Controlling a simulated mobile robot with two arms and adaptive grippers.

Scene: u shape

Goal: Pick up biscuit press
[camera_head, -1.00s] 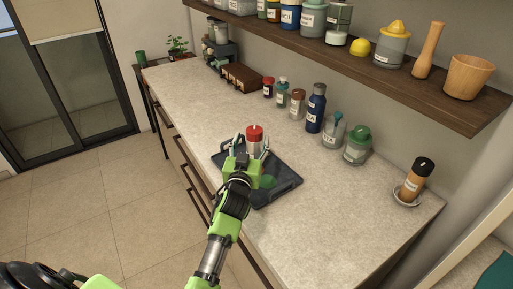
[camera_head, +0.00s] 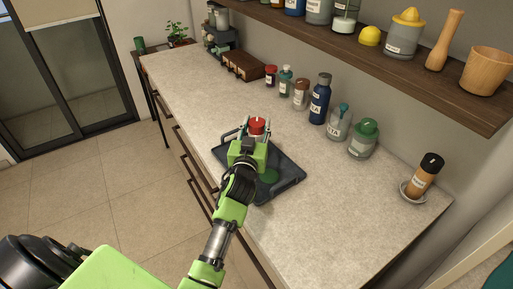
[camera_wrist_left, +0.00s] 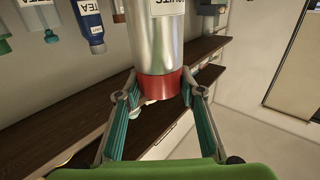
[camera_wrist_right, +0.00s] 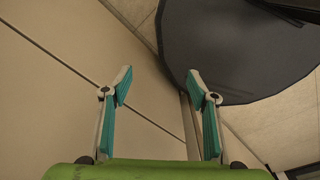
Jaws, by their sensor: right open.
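The biscuit press is a silver cylinder with a red end and a white label. In the head view its red top (camera_head: 257,126) shows above a dark tray (camera_head: 287,187) on the counter. My left gripper (camera_head: 255,130) is at its top, with one finger on each side. In the left wrist view the biscuit press (camera_wrist_left: 163,45) has its red end between the fingertips of my left gripper (camera_wrist_left: 159,92). The fingers are at or very near its sides; I cannot tell if they grip. My right gripper (camera_wrist_right: 160,85) is open and empty, away from the counter.
Several jars and bottles, among them a blue bottle (camera_head: 320,100) and a green-lidded jar (camera_head: 363,140), line the wall behind the tray. An orange jar (camera_head: 422,177) stands at the right end. A wooden shelf (camera_head: 400,75) hangs above. The counter's front right is clear.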

